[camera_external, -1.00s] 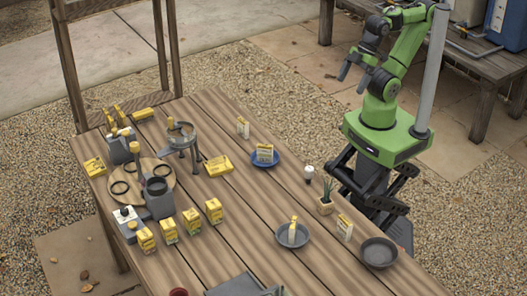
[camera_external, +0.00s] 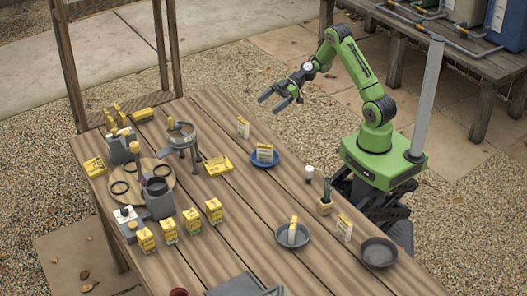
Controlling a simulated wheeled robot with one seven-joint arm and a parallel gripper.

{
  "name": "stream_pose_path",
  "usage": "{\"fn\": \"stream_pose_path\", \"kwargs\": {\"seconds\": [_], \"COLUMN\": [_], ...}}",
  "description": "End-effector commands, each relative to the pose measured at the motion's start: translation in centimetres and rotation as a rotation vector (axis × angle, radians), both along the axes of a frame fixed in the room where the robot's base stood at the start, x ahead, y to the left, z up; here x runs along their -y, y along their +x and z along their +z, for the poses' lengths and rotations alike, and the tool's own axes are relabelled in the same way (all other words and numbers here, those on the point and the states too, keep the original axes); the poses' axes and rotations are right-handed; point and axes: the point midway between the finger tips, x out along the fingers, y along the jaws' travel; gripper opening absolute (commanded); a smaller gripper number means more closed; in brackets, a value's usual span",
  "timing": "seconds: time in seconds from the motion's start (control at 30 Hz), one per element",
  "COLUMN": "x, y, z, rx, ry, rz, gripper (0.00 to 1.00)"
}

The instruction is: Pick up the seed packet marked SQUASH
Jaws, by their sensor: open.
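Several yellow-and-white seed packets are on the wooden table, and their lettering is too small to read, so I cannot tell which one is marked SQUASH. One packet (camera_external: 243,127) stands near the table's far right edge. Another packet (camera_external: 264,152) stands on a blue plate (camera_external: 262,164). One packet (camera_external: 292,229) is upright in a grey bowl (camera_external: 283,239), and one (camera_external: 344,227) stands near the right edge. Several more packets (camera_external: 192,220) stand in a row at the left. My gripper (camera_external: 270,101) is open and empty, in the air beyond the table's far right edge.
A tripod stand (camera_external: 181,140), a round board (camera_external: 165,178) with black rings and grey containers crowd the left side. A small potted plant (camera_external: 325,207), a white bulb-like object (camera_external: 309,173) and an empty grey bowl (camera_external: 379,262) line the right edge. The table's middle is mostly clear.

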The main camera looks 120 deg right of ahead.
Motion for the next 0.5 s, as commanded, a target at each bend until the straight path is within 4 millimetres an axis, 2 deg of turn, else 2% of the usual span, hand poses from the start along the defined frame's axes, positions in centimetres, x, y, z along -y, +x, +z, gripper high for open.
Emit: {"fn": "stream_pose_path", "kwargs": {"seconds": [0.1, 0.3, 0.5], "x": [-0.5, -0.8, -1.0], "y": [3.0, 7.4, 9.7], "z": [-1.1, -2.9, -3.8], "rx": [0.0, -0.002, -0.003], "ry": [0.001, 0.002, 0.002], "rz": [0.011, 0.01, 0.009], "gripper": [0.92, 0.92, 0.92]}}
